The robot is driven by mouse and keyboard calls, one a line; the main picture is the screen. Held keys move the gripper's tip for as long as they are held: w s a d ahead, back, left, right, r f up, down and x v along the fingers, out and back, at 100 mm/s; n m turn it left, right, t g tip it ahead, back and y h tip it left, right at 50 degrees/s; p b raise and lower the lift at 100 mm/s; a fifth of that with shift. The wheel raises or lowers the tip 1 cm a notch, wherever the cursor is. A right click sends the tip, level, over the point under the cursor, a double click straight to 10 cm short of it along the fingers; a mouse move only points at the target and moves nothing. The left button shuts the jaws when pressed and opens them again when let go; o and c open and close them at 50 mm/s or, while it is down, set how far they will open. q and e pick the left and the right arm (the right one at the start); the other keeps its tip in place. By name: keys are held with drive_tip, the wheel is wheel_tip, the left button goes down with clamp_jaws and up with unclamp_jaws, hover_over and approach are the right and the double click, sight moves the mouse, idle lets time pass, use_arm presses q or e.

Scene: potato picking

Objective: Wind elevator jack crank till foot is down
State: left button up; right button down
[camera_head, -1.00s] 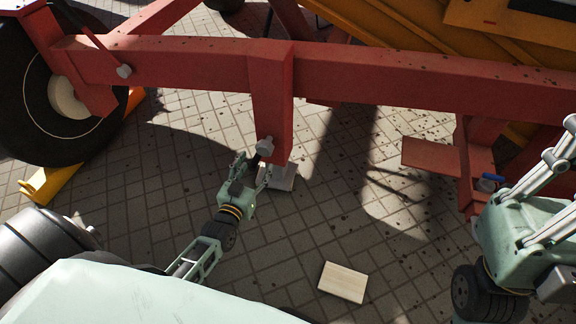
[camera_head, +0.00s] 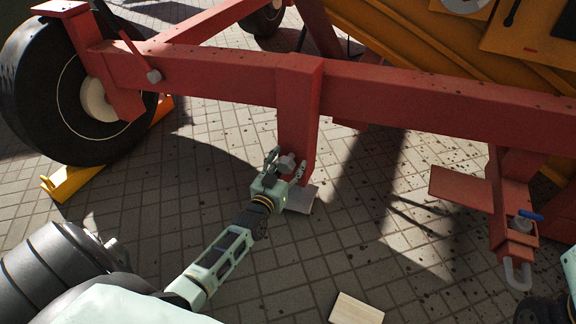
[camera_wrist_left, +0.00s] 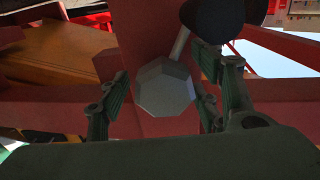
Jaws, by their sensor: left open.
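The red jack post (camera_head: 299,110) hangs from the red beam. A grey crank hub (camera_head: 286,164) sits on its near face. My left gripper (camera_head: 285,168) is at the hub with its fingers spread on either side. In the left wrist view the grey many-sided hub (camera_wrist_left: 164,88) lies between the open fingers, with visible gaps beside it. A light crank arm (camera_wrist_left: 180,43) runs up from it to a dark round grip (camera_wrist_left: 212,18). A pale flat plate (camera_head: 300,200) shows at the post's bottom, partly hidden by the gripper; I cannot tell whether it is the foot.
The red beam (camera_head: 430,102) crosses above my left gripper. A large wheel (camera_head: 75,95) stands at the left by a yellow chock (camera_head: 70,182). A red hitch with a blue handle (camera_head: 530,215) is at the right. A wooden board (camera_head: 356,309) lies on the open paving.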

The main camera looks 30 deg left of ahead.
use_arm(q)
drive_tip(key=shift+c, duration=0.4)
clamp_jaws()
drive_tip(key=shift+d, duration=0.1)
